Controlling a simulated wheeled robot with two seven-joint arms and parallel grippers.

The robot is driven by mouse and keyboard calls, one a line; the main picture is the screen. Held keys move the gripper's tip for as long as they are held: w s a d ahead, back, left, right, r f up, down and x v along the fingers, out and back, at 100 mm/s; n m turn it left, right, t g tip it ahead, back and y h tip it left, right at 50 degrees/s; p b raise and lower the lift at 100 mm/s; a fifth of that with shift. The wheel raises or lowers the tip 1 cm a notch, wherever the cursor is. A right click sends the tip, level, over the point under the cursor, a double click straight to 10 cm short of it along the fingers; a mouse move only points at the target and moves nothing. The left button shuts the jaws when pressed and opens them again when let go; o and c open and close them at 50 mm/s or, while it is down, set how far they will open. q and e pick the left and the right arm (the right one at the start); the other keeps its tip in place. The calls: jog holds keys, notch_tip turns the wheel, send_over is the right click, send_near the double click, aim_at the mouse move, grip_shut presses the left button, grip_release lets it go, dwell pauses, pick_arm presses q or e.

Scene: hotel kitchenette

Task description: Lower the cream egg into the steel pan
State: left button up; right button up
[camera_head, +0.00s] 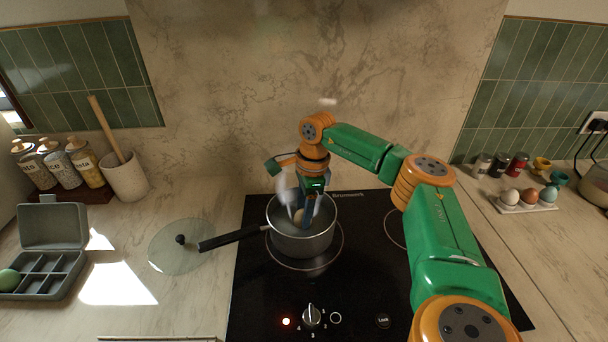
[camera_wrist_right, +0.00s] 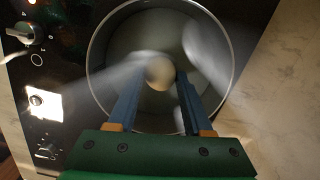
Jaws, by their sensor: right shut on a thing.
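The steel pan (camera_head: 318,240) stands on the black hob with its dark handle pointing left; it also shows in the right wrist view (camera_wrist_right: 95,85). My right gripper (camera_head: 304,212) reaches down into the pan opening. Its blue fingers (camera_wrist_right: 161,85) are shut on the cream egg (camera_wrist_right: 160,73), which sits between the tips inside the rim. In the head view the egg (camera_head: 298,216) is partly hidden by a finger and pale steam. Whether it touches the pan bottom I cannot tell. My left gripper is out of view.
A glass lid (camera_head: 170,256) lies left of the hob, near the pan handle. A grey egg box (camera_head: 62,270) with a green egg (camera_head: 9,280) is at far left. An egg tray (camera_head: 525,208) stands at right. Hob knob (camera_head: 312,316) is in front.

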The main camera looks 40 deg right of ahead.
jog(key=shift+f+b, duration=0.55)
jog(key=shift+f, duration=0.3)
dwell(0.3)
jog(key=o, duration=0.8)
jog(key=shift+o, duration=0.2)
